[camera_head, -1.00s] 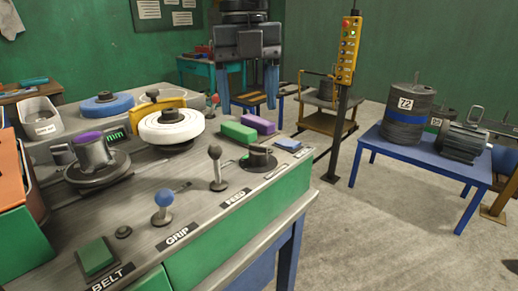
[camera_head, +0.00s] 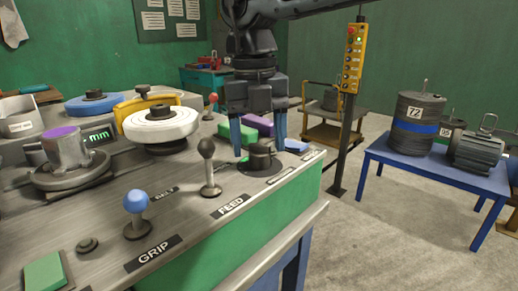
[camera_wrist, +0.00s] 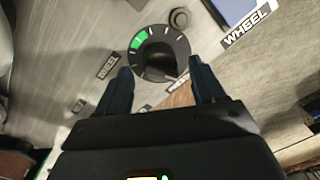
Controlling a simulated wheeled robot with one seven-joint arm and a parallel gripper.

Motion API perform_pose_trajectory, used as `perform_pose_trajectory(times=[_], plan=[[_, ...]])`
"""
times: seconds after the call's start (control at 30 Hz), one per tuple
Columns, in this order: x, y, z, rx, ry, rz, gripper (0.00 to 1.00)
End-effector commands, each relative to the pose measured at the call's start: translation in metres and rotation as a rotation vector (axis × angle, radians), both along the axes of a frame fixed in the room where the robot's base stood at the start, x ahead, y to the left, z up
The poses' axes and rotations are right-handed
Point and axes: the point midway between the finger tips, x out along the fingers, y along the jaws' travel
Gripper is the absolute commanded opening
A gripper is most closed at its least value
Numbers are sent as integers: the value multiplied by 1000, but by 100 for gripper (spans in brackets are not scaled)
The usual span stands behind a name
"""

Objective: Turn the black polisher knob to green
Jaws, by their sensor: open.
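The black polisher knob (camera_head: 262,160) sits on a round dark dial plate at the right front of the grey bench top. In the wrist view the knob (camera_wrist: 160,64) shows on its dial with white tick marks. A green sector (camera_wrist: 139,41) lies at the dial's upper left. The knob's grip part is dark, and I cannot tell its pointer direction surely. My gripper (camera_head: 259,143) is open, pointing down over the knob, with one blue finger on each side. In the wrist view, the fingertips (camera_wrist: 160,72) stand apart, flanking the knob's near side; contact is not visible.
A ball-topped FEED lever (camera_head: 208,165) and a blue-topped GRIP lever (camera_head: 137,206) stand left of the knob. Green (camera_head: 230,132) and purple (camera_head: 259,126) blocks lie behind it. A white polishing wheel (camera_head: 160,122) is farther left. A yellow control box (camera_head: 354,57) stands on a post behind.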

Motion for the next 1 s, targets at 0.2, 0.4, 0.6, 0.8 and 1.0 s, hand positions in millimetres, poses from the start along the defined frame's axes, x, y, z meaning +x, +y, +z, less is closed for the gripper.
perform_pose_trajectory(times=[0.2,0.4,0.6,0.8,1.0], plan=[[0,-1,-18,0,0,-1,69],[0,-1,-20,0,-1,0,69],[0,-1,-20,0,-1,0,58],[0,-1,-19,0,-1,0,39],[0,-1,-19,1,-1,0,20]])
